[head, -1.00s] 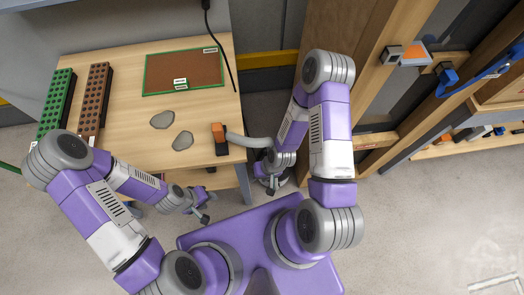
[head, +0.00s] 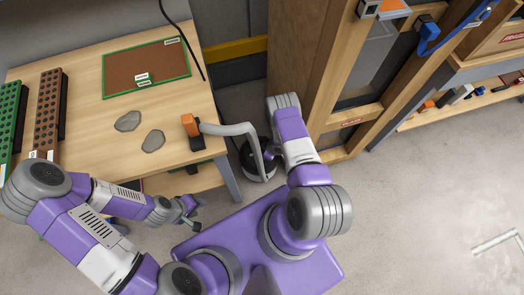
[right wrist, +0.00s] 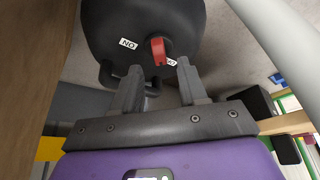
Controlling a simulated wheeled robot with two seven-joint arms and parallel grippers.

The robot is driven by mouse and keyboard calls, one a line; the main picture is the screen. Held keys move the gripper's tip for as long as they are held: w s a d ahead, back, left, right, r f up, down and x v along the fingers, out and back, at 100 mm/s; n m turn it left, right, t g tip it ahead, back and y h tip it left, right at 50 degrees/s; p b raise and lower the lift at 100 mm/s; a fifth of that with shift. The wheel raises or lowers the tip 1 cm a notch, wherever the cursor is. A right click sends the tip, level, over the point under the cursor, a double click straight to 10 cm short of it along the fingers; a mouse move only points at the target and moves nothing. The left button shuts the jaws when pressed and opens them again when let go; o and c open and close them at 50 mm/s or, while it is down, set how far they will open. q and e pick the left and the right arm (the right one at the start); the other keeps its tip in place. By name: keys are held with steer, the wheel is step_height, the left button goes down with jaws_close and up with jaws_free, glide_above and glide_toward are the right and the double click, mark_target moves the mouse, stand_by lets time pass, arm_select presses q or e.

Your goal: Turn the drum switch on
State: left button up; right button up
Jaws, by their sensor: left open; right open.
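The drum (head: 262,174) stands on the floor right of the table, with a grey hose running to it. In the right wrist view the dark drum (right wrist: 112,35) fills the top. It carries a red switch lever (right wrist: 158,50) between a label reading ON upside down (right wrist: 128,44) and a second label (right wrist: 172,62), partly covered. My right gripper (right wrist: 159,72) is open and empty, its fingertips close to the lever on either side; contact cannot be told. In the head view that gripper is largely hidden by its arm. My left gripper (head: 187,215) is open and empty, near the table's front edge.
The wooden table (head: 85,125) holds two grey stones (head: 128,121), a brown board (head: 145,75) and green and brown perforated blocks. A wooden frame (head: 335,75) rises close beside my right arm.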

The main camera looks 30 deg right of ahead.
steer(key=shift+b+x, duration=0.7)
steer(key=shift+x, duration=1.2)
jaws_close()
